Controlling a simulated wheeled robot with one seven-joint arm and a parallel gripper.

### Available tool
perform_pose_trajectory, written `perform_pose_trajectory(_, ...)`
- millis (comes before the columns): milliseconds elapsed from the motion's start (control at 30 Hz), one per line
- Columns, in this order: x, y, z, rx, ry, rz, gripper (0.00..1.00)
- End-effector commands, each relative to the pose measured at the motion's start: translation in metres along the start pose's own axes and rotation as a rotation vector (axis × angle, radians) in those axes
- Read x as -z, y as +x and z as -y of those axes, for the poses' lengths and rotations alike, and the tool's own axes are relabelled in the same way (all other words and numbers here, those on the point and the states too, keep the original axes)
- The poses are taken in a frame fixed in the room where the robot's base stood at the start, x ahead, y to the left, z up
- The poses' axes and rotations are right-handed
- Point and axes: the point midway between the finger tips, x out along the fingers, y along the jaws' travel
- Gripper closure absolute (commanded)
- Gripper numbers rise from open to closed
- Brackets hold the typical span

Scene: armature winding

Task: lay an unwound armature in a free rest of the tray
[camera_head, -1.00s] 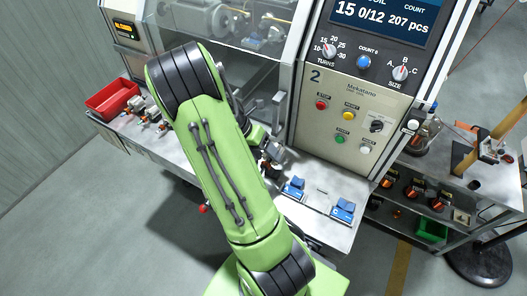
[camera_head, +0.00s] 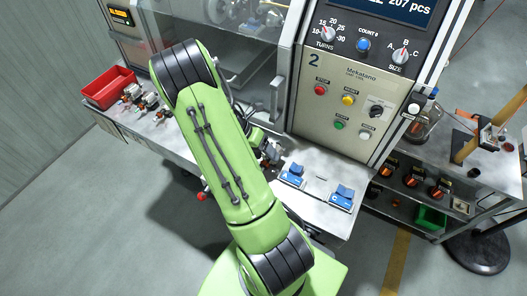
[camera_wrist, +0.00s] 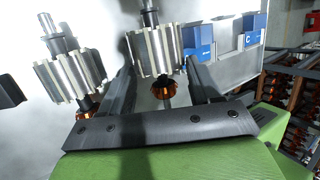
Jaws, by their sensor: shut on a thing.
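My gripper (camera_wrist: 161,72) is shut on an armature (camera_wrist: 154,50) with a bare slotted grey core, a steel shaft and a copper-coloured collar below, seen in the wrist view. No wire shows in its slots. A second similar armature (camera_wrist: 70,75) stands tilted to the left of my gripper, outside the fingers. In the head view my gripper (camera_head: 270,154) is above the grey bench, left of a blue rest marked A (camera_head: 293,175), and partly hidden by my arm.
Another blue rest marked C (camera_head: 342,197) sits at the bench's right. Several armatures (camera_head: 150,101) lie on the left bench beside a red bin (camera_head: 110,88). The winding machine's control panel (camera_head: 345,100) rises behind. A shelf (camera_head: 400,210) at right holds orange-and-black parts.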

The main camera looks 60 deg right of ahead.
Motion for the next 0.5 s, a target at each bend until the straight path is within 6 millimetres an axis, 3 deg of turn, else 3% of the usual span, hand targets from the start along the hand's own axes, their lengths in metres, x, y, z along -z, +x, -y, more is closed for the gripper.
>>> perform_pose_trajectory(267, -0.0001, 0.0013, -0.0005, 0.001, 0.001, 0.001, 0.94)
perform_pose_trajectory(300, 0.0000, 0.0016, -0.0006, 0.001, 0.001, 0.001, 0.36)
perform_pose_trajectory(500, 0.0000, 0.0013, -0.0006, 0.000, 0.001, 0.001, 0.08)
